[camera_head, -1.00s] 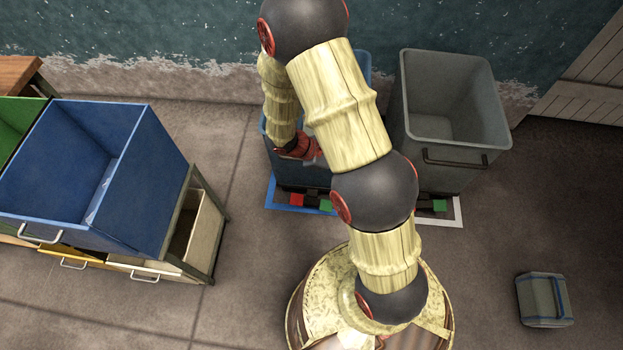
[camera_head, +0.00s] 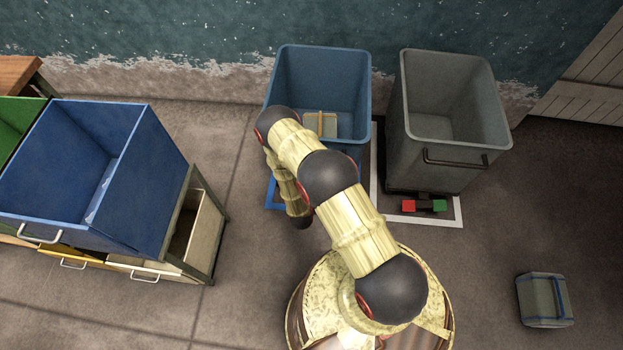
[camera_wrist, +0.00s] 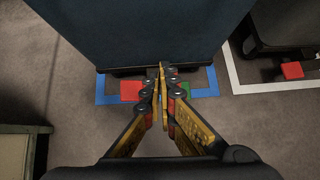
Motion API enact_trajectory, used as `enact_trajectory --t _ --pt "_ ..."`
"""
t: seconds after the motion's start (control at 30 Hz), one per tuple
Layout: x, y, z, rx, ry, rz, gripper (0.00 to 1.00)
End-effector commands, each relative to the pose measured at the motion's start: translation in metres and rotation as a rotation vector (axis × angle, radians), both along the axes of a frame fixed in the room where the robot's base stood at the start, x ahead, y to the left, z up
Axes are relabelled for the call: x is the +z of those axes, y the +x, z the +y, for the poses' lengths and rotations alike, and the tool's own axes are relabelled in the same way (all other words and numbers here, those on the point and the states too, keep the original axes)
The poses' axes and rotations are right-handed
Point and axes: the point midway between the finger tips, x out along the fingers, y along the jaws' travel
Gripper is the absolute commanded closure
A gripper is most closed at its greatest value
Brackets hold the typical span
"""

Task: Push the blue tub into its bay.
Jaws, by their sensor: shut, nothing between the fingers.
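The blue tub (camera_head: 322,59) stands upright by the wall, with a beige box (camera_head: 320,124) inside it. Its dark blue front fills the upper middle of the wrist view (camera_wrist: 145,35). A blue outline (camera_head: 270,190) marks the floor bay; its front strip and corners show ahead of the tub in the wrist view (camera_wrist: 106,98). The tub's front base lies between the side strips; the bay's back is hidden. My gripper (camera_wrist: 163,68) is shut and empty, pointing at the tub's lower front; I cannot tell whether it touches. My arm hides it in the head view.
A grey tub (camera_head: 449,110) stands right of the blue one in a white outline (camera_head: 455,222), with red and green blocks before it. A rack with a blue bin (camera_head: 130,190) stands left. A small grey box (camera_head: 545,300) lies at lower right. Floor between is clear.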

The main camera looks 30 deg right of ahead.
Motion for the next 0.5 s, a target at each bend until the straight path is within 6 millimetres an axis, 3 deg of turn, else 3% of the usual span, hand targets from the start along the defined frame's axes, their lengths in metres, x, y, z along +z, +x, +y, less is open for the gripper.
enact_trajectory --t 0.17,0.5 --pt "-0.006 0.011 0.007 0.035 0.019 -0.013 1.0" --pt "-0.049 0.044 -0.017 0.032 0.017 -0.013 1.0"
